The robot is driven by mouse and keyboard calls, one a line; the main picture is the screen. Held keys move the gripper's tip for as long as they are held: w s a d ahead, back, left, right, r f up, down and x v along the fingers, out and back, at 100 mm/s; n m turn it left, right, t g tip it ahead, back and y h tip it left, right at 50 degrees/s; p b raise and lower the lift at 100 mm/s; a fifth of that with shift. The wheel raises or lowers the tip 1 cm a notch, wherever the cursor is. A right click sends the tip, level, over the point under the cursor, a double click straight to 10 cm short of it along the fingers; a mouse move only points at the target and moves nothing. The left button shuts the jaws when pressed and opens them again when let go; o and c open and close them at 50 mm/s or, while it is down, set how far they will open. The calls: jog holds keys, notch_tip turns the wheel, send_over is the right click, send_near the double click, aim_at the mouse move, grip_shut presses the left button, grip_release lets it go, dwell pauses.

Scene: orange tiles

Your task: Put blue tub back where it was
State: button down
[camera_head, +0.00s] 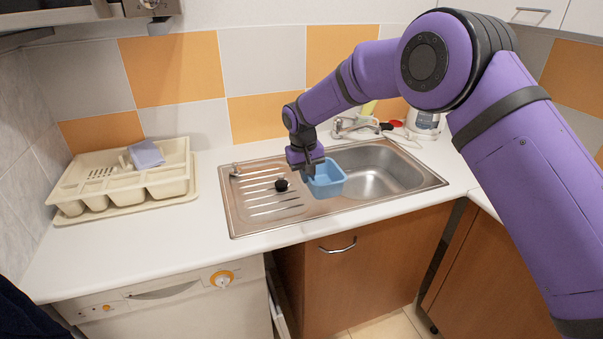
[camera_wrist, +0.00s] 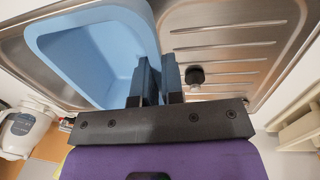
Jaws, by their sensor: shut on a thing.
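The blue tub (camera_head: 326,180) is over the sink unit in the head view, between the ribbed drainboard (camera_head: 268,195) and the basin (camera_head: 385,175). My gripper (camera_head: 308,168) is shut on the tub's left wall from above. In the wrist view the tub (camera_wrist: 60,50) fills the upper left, and the fingers of my gripper (camera_wrist: 158,80) pinch its wall. The tub looks upright and empty. Whether its bottom touches the steel cannot be told.
A black plug (camera_head: 281,185) lies on the drainboard. A tap (camera_head: 345,126), red and black items, and a white kettle (camera_head: 425,122) stand behind. White counter (camera_head: 110,245) is clear in front.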

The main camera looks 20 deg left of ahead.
jog(key=shift+s+d, duration=0.25)
jog(key=shift+d, duration=0.15)
jog(key=s+d+f+m, duration=0.2)
jog(key=d+f, duration=0.2)
jog(key=d, duration=1.1)
jog(key=s+d+f+m, duration=0.2)
jog(key=d+f, duration=0.2)
jog(key=d, duration=1.2)
jog(key=s+d+f+m, duration=0.2)
jog(key=d+f, duration=0.1)
jog(key=d, duration=1.2)
jog(key=shift+d+f+m+g, duration=0.3)
jog(key=shift+d+f, duration=0.05)
jog(key=shift+f, duration=0.05)
